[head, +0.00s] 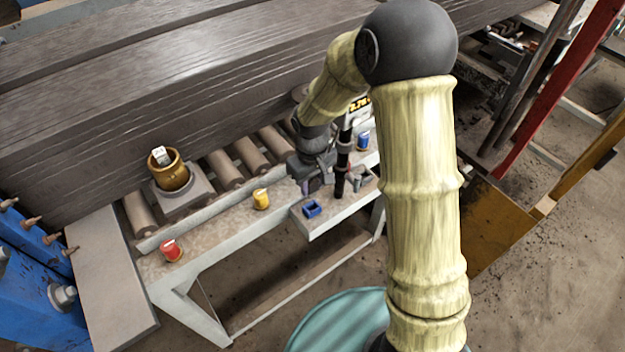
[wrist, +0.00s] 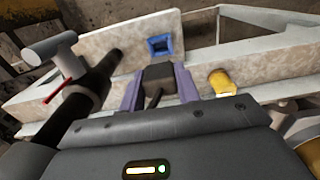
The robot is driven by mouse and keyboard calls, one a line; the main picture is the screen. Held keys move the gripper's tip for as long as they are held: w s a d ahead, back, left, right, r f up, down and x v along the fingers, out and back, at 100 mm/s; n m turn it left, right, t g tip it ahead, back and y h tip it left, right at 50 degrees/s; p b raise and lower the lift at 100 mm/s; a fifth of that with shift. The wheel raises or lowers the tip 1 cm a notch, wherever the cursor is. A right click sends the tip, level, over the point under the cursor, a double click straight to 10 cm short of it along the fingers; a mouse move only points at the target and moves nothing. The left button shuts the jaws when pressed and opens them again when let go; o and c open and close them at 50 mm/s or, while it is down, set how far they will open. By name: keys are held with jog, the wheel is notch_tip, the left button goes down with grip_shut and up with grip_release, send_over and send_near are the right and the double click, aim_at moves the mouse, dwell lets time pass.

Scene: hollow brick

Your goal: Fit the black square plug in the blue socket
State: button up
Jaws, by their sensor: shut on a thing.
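The blue socket (head: 312,209) is a small square frame with a dark opening, near the front edge of the table. It also shows in the wrist view (wrist: 160,46), just beyond my fingertips. My gripper (head: 317,184) is above the table, behind and close to the socket in the head view. In the wrist view its purple fingers (wrist: 158,84) are shut on the black square plug (wrist: 157,73). The plug appears apart from the socket, though its height above the table is hard to tell. The plug's underside is hidden.
A yellow can (head: 261,198) stands left of the socket, a red can (head: 171,250) farther left, and a blue can (head: 363,140) behind at right. A black upright rod (head: 342,165) and a grey T-shaped thing (wrist: 50,48) are close beside my gripper. A brown pot (head: 168,177) stands at left.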

aim_at(312, 191)
jog(key=shift+s+a+f+b, duration=0.1)
jog(key=shift+s+f+b, duration=0.1)
jog(key=shift+f+b, duration=0.8)
jog(key=shift+f, duration=0.55)
jog(key=shift+w+r, duration=0.15)
jog(key=shift+r, duration=0.1)
jog(key=shift+f, duration=0.4)
jog(key=shift+s, duration=0.2)
jog(key=shift+w, duration=0.15)
